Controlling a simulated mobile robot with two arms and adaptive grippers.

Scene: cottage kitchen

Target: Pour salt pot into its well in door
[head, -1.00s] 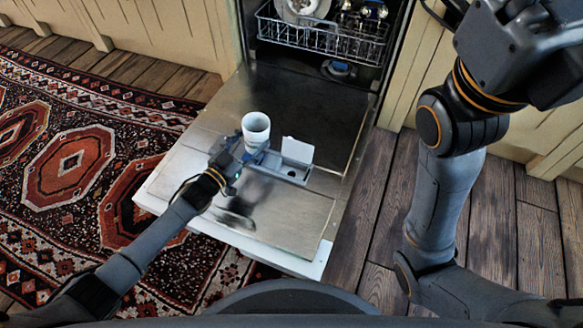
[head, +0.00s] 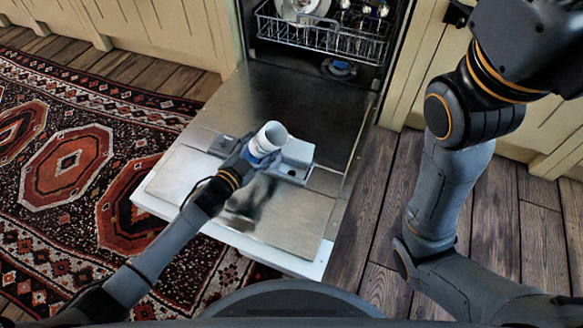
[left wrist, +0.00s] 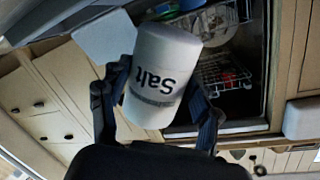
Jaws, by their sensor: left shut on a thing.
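The salt pot (head: 268,138) is a white cylinder with an open top, tilted to the right above the open dishwasher door (head: 285,215). In the left wrist view the pot (left wrist: 160,75) shows the word "Salt" upside down, with a gripper finger on each side. My left gripper (head: 255,158) is shut on the pot. The grey dispenser unit with the well (head: 290,172) is in the door, just right of and below the pot. Its white flap (head: 299,151) stands raised behind. The pot and gripper hide part of the unit. My right gripper is out of view.
A dishwasher rack (head: 325,38) with dishes is at the back, inside the machine. The patterned rug (head: 70,160) lies left of the door and wooden floor (head: 375,210) right of it. My right arm (head: 440,190) stands at the right, clear of the door.

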